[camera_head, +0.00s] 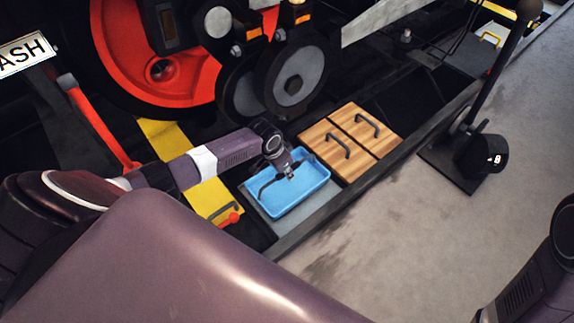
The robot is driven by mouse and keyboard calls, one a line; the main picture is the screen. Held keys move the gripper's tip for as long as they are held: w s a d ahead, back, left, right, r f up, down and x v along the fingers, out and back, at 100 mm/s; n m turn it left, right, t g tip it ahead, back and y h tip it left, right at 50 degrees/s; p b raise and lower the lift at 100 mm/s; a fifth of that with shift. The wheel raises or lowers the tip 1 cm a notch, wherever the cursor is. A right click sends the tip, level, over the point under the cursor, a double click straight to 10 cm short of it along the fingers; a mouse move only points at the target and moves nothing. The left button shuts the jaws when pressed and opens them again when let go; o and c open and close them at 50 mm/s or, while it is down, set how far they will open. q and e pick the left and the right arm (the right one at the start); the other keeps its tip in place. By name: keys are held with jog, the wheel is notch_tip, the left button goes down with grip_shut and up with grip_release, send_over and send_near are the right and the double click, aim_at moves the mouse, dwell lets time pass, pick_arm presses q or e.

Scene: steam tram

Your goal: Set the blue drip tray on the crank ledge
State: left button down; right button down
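The blue drip tray (307,190) is a shallow rectangular tray in the middle of the view. It sits on a flat grey plate (318,214) in the dark frame beside the wheels. I cannot tell from this view whether that plate is the crank ledge. My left gripper (281,179) reaches in from the left and is over the tray, with its dark fingers spread apart. Whether a finger touches the tray is unclear. The tray looks level, and no contents show in it. My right arm shows only at the lower right edge, and its gripper is out of view.
Two wooden lids (352,142) with black handles lie right of the tray. A yellow strip (205,195) with a red-knobbed handle is to its left. Wheels and rods (290,80) stand behind. A black post on a base (455,168) stands on the open grey floor (400,240).

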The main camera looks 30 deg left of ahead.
pick_arm(q)
jog(key=shift+f, duration=0.2)
dwell(0.3)
jog(key=c, duration=1.8)
grip_release()
jog(key=shift+c, duration=0.2)
jog(key=shift+f, duration=0.1)
